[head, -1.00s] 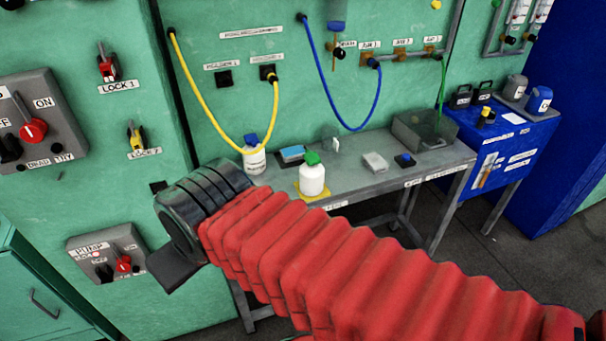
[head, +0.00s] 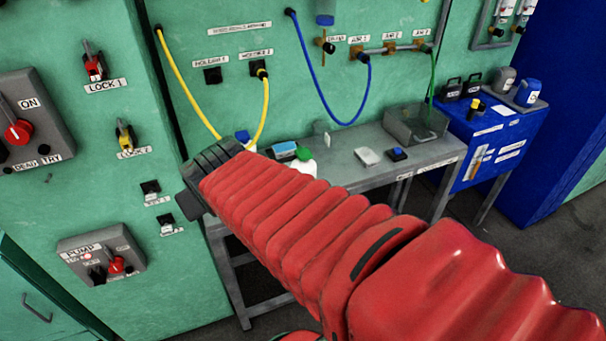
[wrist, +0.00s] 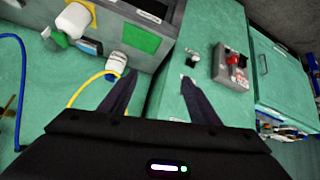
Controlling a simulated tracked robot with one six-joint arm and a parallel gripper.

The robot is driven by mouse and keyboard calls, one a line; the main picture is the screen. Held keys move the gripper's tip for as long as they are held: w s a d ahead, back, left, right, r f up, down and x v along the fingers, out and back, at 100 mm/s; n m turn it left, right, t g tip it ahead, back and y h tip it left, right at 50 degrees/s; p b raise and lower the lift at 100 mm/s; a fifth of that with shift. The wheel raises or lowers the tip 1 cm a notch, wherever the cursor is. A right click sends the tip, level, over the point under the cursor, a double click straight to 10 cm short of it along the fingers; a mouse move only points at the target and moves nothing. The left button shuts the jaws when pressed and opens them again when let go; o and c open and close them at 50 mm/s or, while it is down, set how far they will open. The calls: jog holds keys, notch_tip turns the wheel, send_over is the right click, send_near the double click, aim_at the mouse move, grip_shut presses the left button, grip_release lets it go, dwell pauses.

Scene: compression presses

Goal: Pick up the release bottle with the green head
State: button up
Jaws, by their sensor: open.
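The release bottle with the green head (head: 304,154) stands on the grey bench (head: 362,178) in the head view, its white body mostly hidden behind my red arm. In the wrist view the same white bottle (wrist: 74,20) shows at the upper left, with its green head pointing down and left. A second white bottle with a blue head (head: 242,137) is just left of it, partly hidden by my arm; it also shows in the wrist view (wrist: 116,62), near the left finger. My gripper (wrist: 159,92) is open and empty, apart from both bottles.
A yellow hose (head: 185,88) loops down the wall close to my wrist. A blue hose (head: 322,98) hangs farther right. The pump panel (head: 101,254) is on the left wall.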

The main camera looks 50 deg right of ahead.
jog(key=w+d+f+m+h, duration=0.1)
jog(key=w+d+h, duration=0.1)
jog(key=d, duration=0.8)
jog(key=m+t+h, duration=0.1)
jog(key=m+t, duration=0.1)
jog(key=t, duration=0.2)
send_near(306, 155)
jog(key=w, duration=0.1)
jog(key=shift+w+d+f, duration=0.2)
jog(key=shift+d+f, duration=0.15)
jog(key=shift+f, duration=0.1)
jog(key=shift+w, duration=0.1)
jog(key=shift+x, duration=4.25)
jog(key=shift+w+d, duration=0.1)
jog(key=shift+d, duration=0.05)
